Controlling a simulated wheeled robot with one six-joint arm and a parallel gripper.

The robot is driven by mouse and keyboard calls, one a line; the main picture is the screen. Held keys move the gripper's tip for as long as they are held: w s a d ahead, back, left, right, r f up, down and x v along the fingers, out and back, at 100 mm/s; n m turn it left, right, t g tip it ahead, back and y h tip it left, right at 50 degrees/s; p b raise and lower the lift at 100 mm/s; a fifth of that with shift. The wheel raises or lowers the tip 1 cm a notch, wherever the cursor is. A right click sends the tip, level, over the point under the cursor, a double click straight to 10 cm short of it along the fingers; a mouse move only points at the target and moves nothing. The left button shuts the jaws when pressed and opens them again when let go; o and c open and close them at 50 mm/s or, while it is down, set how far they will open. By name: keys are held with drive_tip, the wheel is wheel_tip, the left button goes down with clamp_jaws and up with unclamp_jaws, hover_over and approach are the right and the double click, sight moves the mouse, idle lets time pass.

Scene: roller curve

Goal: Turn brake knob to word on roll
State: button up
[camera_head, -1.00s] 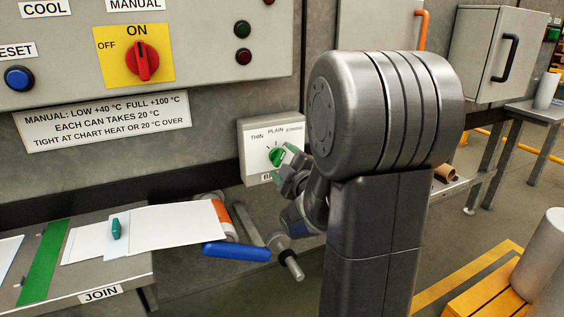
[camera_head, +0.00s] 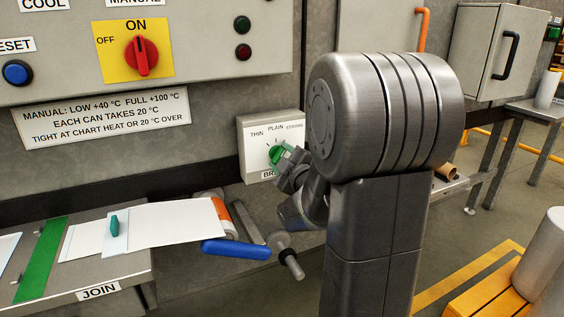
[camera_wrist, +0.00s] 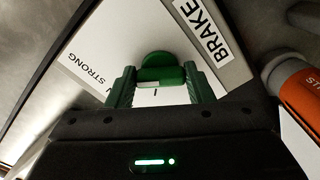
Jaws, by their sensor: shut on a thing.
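The green brake knob (camera_head: 274,156) sits on a pale box (camera_head: 246,142) on the wall, below the words THIN, PLAIN and a third word that reads STRONG in the wrist view. My gripper (camera_head: 283,158) is at the knob, its fingers shut on it. In the wrist view, the green fingers of my gripper (camera_wrist: 160,84) are on both sides of the knob (camera_wrist: 160,67). A BRAKE label (camera_wrist: 209,34) is beside it. Which word the knob points at is unclear. The roll (camera_wrist: 299,93) has an orange band with partly cut-off lettering, unreadable as a whole word.
Below the box are a blue handle (camera_head: 236,249) and a grey rod (camera_head: 287,257). The JOIN table (camera_head: 130,268) with white sheets is at left. A control panel (camera_head: 198,50) with a red switch is above it. My arm covers the middle right.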

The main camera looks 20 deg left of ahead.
drive_tip(key=shift+m, duration=0.5)
drive_tip(key=shift+c, duration=0.2)
drive_tip(key=shift+o, duration=0.2)
drive_tip(key=o, duration=1)
drive_tip(key=shift+c, duration=0.2)
drive_tip(key=v, duration=1.4)
drive_tip(key=shift+p, duration=0.45)
drive_tip(key=shift+a, duration=0.1)
